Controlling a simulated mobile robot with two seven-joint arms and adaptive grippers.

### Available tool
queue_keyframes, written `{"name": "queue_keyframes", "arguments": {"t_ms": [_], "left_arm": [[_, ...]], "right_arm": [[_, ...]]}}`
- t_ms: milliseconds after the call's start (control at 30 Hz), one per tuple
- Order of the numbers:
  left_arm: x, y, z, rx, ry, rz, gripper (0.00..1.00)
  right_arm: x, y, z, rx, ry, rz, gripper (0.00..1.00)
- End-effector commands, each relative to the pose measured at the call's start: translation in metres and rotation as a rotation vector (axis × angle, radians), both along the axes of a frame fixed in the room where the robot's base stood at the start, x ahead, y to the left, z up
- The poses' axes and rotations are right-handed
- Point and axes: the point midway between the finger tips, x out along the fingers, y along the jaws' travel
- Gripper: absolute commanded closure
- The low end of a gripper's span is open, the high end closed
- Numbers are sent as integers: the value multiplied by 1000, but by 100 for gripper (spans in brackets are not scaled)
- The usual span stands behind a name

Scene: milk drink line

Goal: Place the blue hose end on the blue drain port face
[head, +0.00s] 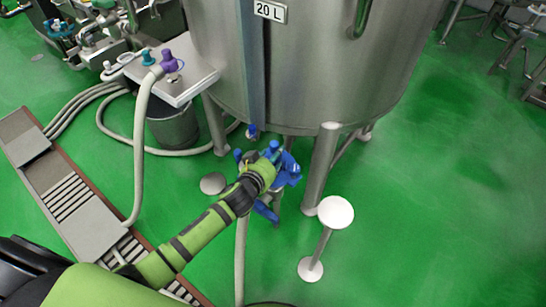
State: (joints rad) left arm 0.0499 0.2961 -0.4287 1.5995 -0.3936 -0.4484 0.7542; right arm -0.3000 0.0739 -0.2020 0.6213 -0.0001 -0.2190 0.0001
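A blue port face (251,131) shows small at the lower edge of the steel tank (310,70); it looks like the drain port. My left arm reaches in from the left, and its gripper (283,172) is just below and right of that port, under the tank rim. A pale hose (240,250) rises from the floor to the near side of this gripper. A small blue piece (238,155) at its top looks like the hose end, apart from the port face. The wrist and blue parts crowd together and hide the fingers' grip. My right gripper is out of view.
Steel tank legs (322,165) stand right of the gripper. A round-topped white stand (336,212) is in front. A steel shelf (175,75) with purple and teal fittings and a bucket (175,125) are at left. Green floor is free at right.

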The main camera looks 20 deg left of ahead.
Motion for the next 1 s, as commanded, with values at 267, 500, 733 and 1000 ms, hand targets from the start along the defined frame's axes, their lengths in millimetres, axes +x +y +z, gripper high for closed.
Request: {"name": "queue_keyframes", "arguments": {"t_ms": [267,500,733,1000], "left_arm": [[0,0,-3,1,0,0,24],[0,0,-3,1,0,0,24],[-11,1,4,0,1,-1,24],[-63,7,26,-2,2,1,24]], "right_arm": [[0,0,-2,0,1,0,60],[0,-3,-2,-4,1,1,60],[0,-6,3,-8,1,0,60],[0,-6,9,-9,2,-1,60]]}}
